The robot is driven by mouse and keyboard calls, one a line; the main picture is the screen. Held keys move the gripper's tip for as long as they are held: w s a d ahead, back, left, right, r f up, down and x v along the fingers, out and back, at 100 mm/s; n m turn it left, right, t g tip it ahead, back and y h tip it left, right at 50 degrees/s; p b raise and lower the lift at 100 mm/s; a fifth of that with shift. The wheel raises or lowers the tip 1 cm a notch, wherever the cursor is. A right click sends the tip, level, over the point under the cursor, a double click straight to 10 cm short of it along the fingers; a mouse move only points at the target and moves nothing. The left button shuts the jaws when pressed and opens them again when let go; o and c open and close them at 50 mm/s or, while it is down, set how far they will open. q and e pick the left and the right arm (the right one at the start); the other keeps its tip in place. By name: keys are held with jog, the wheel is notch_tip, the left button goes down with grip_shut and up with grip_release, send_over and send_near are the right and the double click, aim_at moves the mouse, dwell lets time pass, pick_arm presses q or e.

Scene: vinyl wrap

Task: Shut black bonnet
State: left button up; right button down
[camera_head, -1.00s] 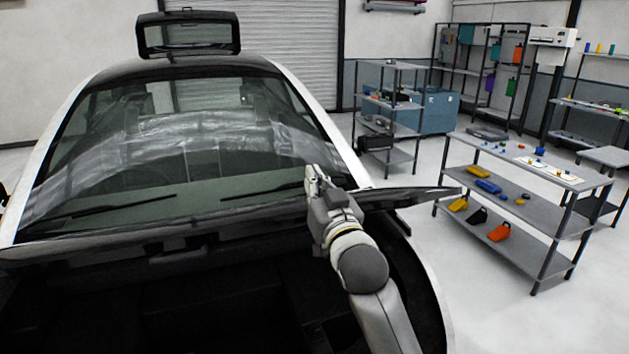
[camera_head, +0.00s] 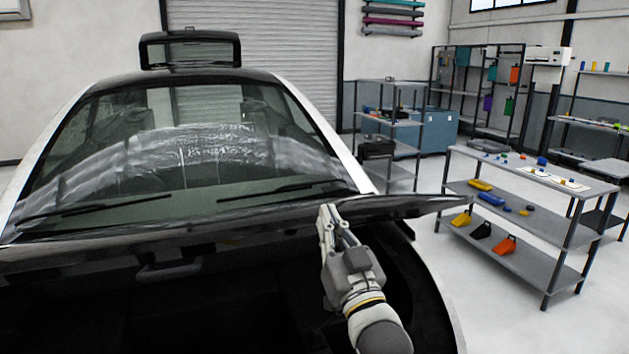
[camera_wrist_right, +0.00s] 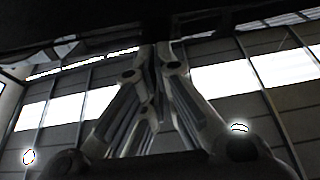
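The black bonnet (camera_head: 405,208) is raised over the dark front bay of the car, its edge reaching across the picture below the windscreen. Its right corner sticks out past the car's side. How far it is open is hard to tell. My right gripper (camera_head: 328,211) is in front of the bonnet near its right part, fingers pointing up. In the right wrist view my right gripper (camera_wrist_right: 161,48) has its fingertips together with nothing seen between them, just under a dark panel. Contact with the bonnet cannot be told. My left gripper is not in view.
The car's windscreen (camera_head: 180,160) and wipers lie behind the bonnet. A grey shelf table (camera_head: 520,230) with coloured tools stands to the right. Another shelf rack (camera_head: 390,130) stands behind it. The floor between car and shelf table is clear.

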pick_arm(q)
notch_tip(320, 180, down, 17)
jog(key=b, duration=1.6)
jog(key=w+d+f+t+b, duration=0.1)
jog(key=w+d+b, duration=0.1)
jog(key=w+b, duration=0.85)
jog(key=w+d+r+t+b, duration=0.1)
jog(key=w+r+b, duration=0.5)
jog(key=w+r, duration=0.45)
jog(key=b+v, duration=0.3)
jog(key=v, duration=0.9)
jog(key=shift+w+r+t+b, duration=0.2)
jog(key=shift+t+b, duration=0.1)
jog(key=shift+b, duration=0.1)
pick_arm(e)
jog(key=s+d+f+t, duration=0.1)
jog(key=s+f, duration=0.2)
jog(key=f, duration=1)
jog(key=s+d+f+t+y, duration=0.1)
jog(key=s+f+t, duration=0.1)
jog(key=f, duration=1.1)
jog(key=s+d+f+t, duration=0.1)
jog(key=s+f, duration=0.2)
jog(key=f, duration=1.1)
jog(key=shift+s+t, duration=0.3)
jog(key=shift+s, duration=0.05)
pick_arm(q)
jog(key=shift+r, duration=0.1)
